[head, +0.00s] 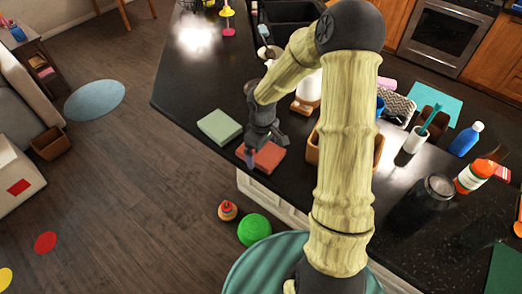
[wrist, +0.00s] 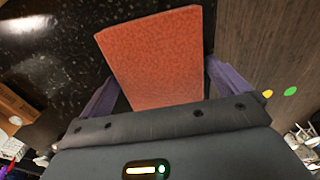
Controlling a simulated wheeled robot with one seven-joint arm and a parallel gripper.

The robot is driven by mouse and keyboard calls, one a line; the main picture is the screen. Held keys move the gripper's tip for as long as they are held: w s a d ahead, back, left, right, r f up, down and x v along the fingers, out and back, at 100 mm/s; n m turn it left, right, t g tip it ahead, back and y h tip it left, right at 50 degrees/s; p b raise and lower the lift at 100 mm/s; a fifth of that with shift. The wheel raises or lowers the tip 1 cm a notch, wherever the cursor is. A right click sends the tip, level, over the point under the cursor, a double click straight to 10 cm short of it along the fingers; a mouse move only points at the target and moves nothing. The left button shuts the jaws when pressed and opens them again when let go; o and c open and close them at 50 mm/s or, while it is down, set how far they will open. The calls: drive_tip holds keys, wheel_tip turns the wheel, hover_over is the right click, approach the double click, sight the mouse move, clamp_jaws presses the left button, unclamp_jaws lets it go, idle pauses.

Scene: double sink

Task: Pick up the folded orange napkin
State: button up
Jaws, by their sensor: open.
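The folded orange napkin (head: 264,157) lies flat on the dark countertop, close to its front edge, in the head view. In the wrist view the orange napkin (wrist: 155,58) fills the space ahead of the palm, between the two purple fingers. My gripper (head: 250,158) is over the napkin's left side in the head view. In the wrist view my gripper (wrist: 160,85) is open, with one finger on either side of the napkin. I cannot tell whether the fingers touch it.
A folded green napkin (head: 219,126) lies just left on the dark counter (head: 185,95). A wooden box (head: 312,150) stands to the right, partly behind my arm. Farther right are a white cup (head: 415,140), a dark jar (head: 430,195) and bottles. The counter edge drops to the floor.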

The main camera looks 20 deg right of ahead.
sight(262, 151)
drive_tip(key=shift+c, duration=0.2)
idle(0.3)
drive_tip(key=c, duration=0.7)
drive_tip(key=shift+o, duration=0.2)
wheel_tip(262, 151, up, 10)
drive_tip(key=b, duration=0.1)
drive_tip(key=shift+b, duration=0.3)
